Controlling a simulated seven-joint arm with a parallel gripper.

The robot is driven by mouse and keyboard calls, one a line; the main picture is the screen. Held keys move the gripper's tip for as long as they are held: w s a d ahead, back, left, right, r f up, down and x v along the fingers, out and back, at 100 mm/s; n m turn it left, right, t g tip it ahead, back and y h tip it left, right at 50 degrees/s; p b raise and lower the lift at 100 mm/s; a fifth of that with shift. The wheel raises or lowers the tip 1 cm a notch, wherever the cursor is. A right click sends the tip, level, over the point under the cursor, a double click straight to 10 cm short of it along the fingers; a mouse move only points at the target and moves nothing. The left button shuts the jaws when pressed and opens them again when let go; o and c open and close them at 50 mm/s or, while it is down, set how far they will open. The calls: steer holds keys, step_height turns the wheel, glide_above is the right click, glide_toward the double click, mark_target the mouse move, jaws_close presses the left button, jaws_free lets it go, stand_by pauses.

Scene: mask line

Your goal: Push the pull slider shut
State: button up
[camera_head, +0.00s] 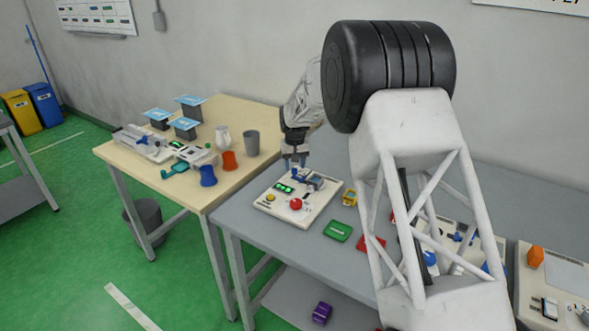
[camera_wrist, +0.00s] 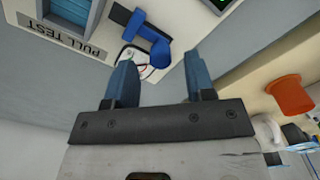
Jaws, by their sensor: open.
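The pull slider's blue handle (camera_wrist: 158,48) shows in the wrist view beside the "PULL TEST" label (camera_wrist: 63,40). It belongs to a white test panel (camera_head: 268,209) on the grey table, where the blue slider part (camera_head: 309,180) is small in the head view. My gripper (camera_head: 295,162) is over the back edge of that panel. In the wrist view my gripper (camera_wrist: 161,58) has its two blue fingers apart with nothing held between them. How far the slider stands out is unclear.
A red button (camera_head: 296,204) and green displays (camera_head: 284,188) are on the same panel. A wooden table (camera_head: 118,155) with cups and devices adjoins at left. My arm hides part of the right side.

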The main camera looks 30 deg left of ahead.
steer(key=shift+f, duration=1)
jaws_close()
